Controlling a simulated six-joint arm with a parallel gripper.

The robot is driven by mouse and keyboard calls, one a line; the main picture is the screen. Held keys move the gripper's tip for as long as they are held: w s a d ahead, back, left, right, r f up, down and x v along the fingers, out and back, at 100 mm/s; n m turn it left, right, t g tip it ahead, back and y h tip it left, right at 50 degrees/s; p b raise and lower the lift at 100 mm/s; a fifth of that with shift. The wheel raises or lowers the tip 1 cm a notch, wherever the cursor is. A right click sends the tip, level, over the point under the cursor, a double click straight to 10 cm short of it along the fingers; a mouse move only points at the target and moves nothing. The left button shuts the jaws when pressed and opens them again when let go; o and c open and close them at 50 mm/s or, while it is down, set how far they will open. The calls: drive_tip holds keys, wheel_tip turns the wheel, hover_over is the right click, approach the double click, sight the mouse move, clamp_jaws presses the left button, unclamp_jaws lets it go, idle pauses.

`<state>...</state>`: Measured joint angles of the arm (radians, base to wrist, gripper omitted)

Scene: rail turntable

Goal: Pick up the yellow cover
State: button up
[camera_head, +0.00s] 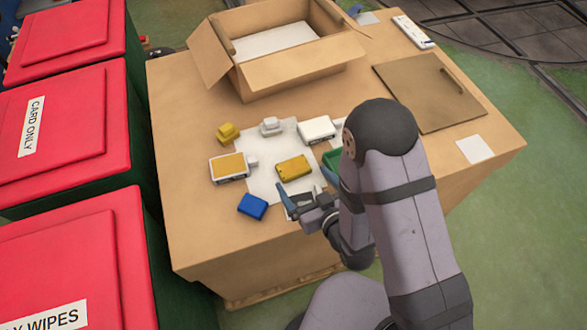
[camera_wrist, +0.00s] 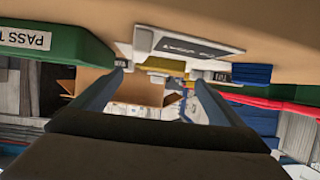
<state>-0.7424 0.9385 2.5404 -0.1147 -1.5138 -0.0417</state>
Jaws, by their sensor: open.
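A flat yellow piece (camera_head: 293,168), which looks like the yellow cover, lies on a white sheet (camera_head: 262,190) near the table's middle. Two other yellow things are near it: a yellow-topped white case (camera_head: 228,167) and a small yellow block (camera_head: 228,132). My gripper (camera_head: 304,182) is open on the near side of the flat yellow piece. In the wrist view my gripper (camera_wrist: 158,80) has its fingers apart, with a yellow surface (camera_wrist: 165,66) seen between them. I see no thing held. The wrist view is steeply slanted, and contact cannot be told.
A blue block (camera_head: 252,206), a white case (camera_head: 317,129) and a small grey-white part (camera_head: 271,126) lie around. A green tray (camera_head: 331,158) is partly behind my arm. An open cardboard box (camera_head: 270,75) and a brown board (camera_head: 430,95) stand farther back. Red-lidded bins (camera_head: 75,120) stand left.

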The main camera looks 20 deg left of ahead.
sight(294, 168)
drive_tip(key=shift+b+x, duration=0.55)
drive_tip(key=shift+x, duration=0.35)
drive_tip(key=shift+w+a+p, duration=0.25)
drive_tip(key=shift+p, duration=0.25)
drive_tip(key=shift+p+x, duration=0.5)
drive_tip(key=shift+x, duration=1.5)
drive_tip(key=shift+f, duration=0.1)
drive_tip(key=c, duration=1.4)
drive_tip(key=shift+o, duration=0.2)
drive_tip(key=shift+r, duration=0.25)
wheel_tip(294, 168, up, 10)
drive_tip(key=b, duration=0.1)
drive_tip(key=shift+f, duration=0.2)
